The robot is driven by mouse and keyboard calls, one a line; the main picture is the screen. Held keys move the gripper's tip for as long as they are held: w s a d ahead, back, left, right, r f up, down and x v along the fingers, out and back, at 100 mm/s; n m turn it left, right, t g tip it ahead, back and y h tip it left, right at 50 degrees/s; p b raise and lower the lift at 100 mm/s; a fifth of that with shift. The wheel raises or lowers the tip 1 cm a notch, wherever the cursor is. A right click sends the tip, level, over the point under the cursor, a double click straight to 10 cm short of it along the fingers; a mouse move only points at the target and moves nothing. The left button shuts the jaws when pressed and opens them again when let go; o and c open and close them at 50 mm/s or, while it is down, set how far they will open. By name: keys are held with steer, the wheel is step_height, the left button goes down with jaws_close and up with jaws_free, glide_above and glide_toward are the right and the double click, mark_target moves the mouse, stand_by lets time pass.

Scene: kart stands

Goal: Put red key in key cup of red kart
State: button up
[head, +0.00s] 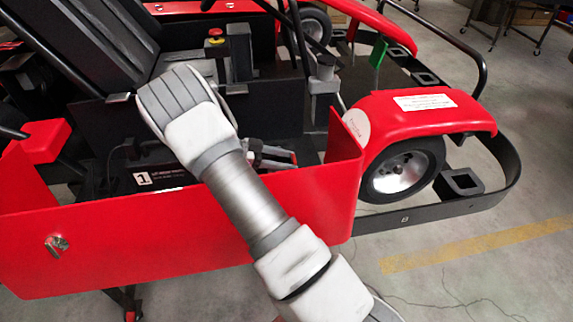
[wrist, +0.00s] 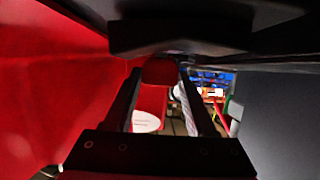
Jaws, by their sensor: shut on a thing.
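The red kart (head: 180,240) fills the head view, and my arm reaches over its red side panel into the cockpit. My gripper (wrist: 160,80) is shut on a red piece, the red key (wrist: 160,71), held between the fingertips in the wrist view. In the head view my gripper (head: 272,155) shows only partly beside my arm, low inside the cockpit, and I cannot make out the key there. A small grey cup-like holder (head: 325,70) stands on a dark post by the steering column, apart from my gripper. It looks like the key cup, but its inside is hidden.
The red panel (head: 345,135) rises close right of my gripper. A dark seat (head: 110,45), a red stop button (head: 215,33) and steering bars lie behind my arm. The front wheel (head: 400,170) and bumper are at right. Dark surfaces crowd the wrist view.

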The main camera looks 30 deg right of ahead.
steer(key=shift+f, duration=0.95)
steer(key=shift+f, duration=0.2)
steer(key=o, duration=1.1)
steer(key=shift+c, duration=0.2)
steer(key=shift+r, duration=0.1)
steer(key=shift+r, duration=0.2)
steer(key=b+v, duration=0.1)
steer(key=v, duration=1.1)
